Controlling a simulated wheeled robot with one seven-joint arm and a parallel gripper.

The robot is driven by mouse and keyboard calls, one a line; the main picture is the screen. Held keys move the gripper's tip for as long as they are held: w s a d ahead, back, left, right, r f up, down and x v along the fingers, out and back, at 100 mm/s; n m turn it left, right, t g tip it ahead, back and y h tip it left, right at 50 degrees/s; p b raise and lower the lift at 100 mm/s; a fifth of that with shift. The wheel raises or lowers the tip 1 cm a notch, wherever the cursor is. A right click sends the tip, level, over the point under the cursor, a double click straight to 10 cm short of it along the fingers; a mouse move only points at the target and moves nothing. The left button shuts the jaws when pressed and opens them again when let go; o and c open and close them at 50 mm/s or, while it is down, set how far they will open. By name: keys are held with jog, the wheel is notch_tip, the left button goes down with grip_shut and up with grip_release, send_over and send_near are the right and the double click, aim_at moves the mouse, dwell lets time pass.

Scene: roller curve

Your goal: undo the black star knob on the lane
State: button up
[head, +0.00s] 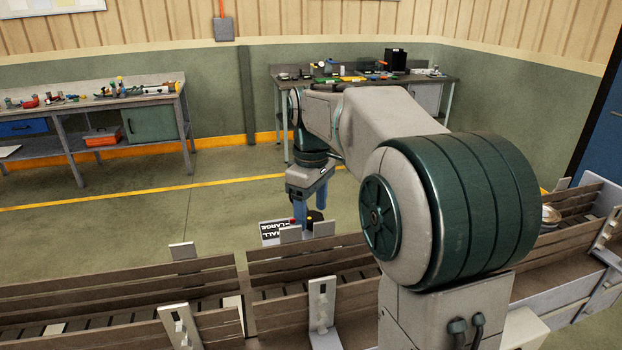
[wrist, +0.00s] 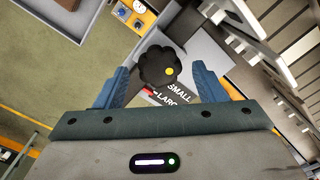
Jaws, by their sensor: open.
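In the head view my gripper (head: 309,208) points down over the knob. A plate lettered SMALL and LARGE (wrist: 178,96) lies beside the knob, with a red mark near it.
The lane's slatted side walls (head: 190,275) run across the front, with upright pale brackets (head: 322,305). In the wrist view, pale rails (wrist: 255,45) lie at upper right and a yellow-fronted box (wrist: 134,15) at the top. Workbenches (head: 92,90) stand back; the floor between is clear.

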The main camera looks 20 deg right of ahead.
aim_at(311, 216)
notch_tip(311, 216, up, 12)
dwell(0.4)
jog(key=shift+s+a, duration=0.1)
jog(key=shift+a, duration=0.05)
